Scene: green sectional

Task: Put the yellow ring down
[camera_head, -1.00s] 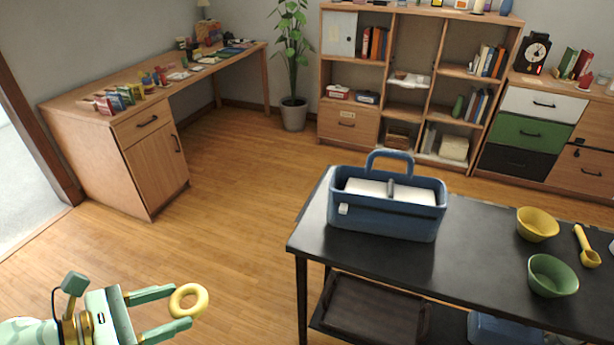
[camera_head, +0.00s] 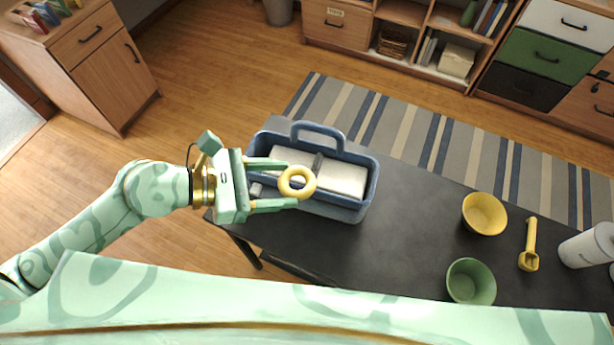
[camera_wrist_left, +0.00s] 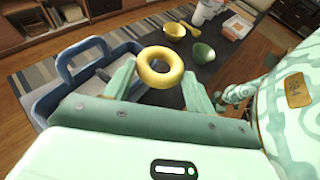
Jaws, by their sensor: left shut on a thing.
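The yellow ring (camera_head: 297,182) is at the fingertips of my left gripper (camera_head: 284,182), which is shut on it. In the head view the ring and fingers overlap the blue caddy (camera_head: 345,208) on the black table (camera_head: 400,225); the height above it is hard to tell. The left wrist view also shows the ring (camera_wrist_left: 160,78) between the two green fingers, with the caddy (camera_wrist_left: 88,62) to its left. The caddy has a handle and pale contents in its compartments.
On the table are a yellow bowl (camera_head: 484,213), a green bowl (camera_head: 470,282), a yellow scoop (camera_head: 530,245) and a white canister (camera_head: 588,246). The table between the caddy and the bowls is clear. A striped rug (camera_head: 400,130) lies behind it.

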